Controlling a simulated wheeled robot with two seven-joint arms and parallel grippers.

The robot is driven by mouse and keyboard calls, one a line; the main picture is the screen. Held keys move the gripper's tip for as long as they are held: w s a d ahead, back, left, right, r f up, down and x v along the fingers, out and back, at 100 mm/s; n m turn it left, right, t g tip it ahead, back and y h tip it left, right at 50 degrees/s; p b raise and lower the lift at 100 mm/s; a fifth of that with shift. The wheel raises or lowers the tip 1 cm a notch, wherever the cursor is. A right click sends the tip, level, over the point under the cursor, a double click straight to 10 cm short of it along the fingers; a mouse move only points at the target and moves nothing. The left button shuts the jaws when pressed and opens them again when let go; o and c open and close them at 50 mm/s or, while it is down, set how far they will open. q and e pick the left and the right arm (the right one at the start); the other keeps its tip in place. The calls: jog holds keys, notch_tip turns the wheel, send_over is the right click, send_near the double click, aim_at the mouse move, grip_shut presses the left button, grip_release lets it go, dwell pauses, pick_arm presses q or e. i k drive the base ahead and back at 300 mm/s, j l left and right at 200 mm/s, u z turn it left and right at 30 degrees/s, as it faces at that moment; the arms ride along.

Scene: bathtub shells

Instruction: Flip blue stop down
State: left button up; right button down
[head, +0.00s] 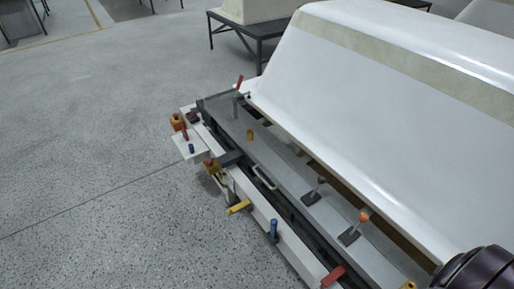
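A blue stop (274,229) sits on the white rail along the front of the bathtub shell fixture, at the lower middle of the head view. It appears to stand upright. A smaller blue piece (191,148) stands on a white plate at the fixture's left end; I cannot tell if it is also a stop. Neither gripper is in view. A dark rounded part of my own arm shows at the lower right corner.
A large white bathtub shell (390,100) lies behind the rail. A yellow piece (238,206) and a red piece (331,276) are on the same rail. The floor at left is clear.

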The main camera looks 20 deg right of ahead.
aim_at(274, 223)
jog(key=z, duration=0.95)
jog(key=k+l+u, duration=0.15)
